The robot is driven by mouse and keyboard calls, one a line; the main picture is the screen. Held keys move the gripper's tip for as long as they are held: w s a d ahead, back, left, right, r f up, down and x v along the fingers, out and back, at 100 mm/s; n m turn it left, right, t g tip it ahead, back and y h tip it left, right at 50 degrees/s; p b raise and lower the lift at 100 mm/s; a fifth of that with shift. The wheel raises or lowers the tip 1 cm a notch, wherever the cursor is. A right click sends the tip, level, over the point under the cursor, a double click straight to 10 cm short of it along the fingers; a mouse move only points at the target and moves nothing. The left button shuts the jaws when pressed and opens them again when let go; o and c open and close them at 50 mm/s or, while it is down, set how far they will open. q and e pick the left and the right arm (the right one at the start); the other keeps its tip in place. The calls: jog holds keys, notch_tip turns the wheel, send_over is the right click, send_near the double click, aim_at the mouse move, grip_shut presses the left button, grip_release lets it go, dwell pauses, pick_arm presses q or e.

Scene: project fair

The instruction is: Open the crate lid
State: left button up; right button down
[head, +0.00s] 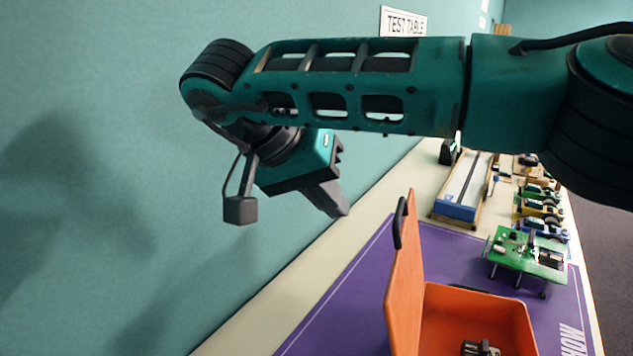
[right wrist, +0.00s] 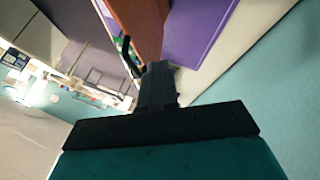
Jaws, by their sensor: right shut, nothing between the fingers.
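The orange crate (head: 514,312) is at the lower right of the head view, cut off by the bottom edge. Its lid (head: 404,285) stands up steeply along the crate's left side, so the inside shows. A black handle (head: 399,223) is on the lid near its top. My right gripper (head: 338,205) is shut and empty, left of the lid and above it, apart from it. In the right wrist view the shut fingers (right wrist: 158,80) show in front of the orange lid (right wrist: 138,22) and its black handle (right wrist: 127,52). My left gripper is out of view.
A dark grey part (head: 481,348) lies in the crate. A purple mat (head: 345,305) lies under it on the table. Behind are a green circuit board on legs (head: 527,256), a blue-ended track (head: 462,190) and several small cars. The teal wall (head: 90,150) is close on the left.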

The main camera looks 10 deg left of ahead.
jog(key=w+d+f, duration=0.1)
jog(key=d+f, duration=0.1)
jog(key=d, duration=0.3)
jog(key=shift+d, duration=0.3)
jog(key=shift+w+f, duration=0.1)
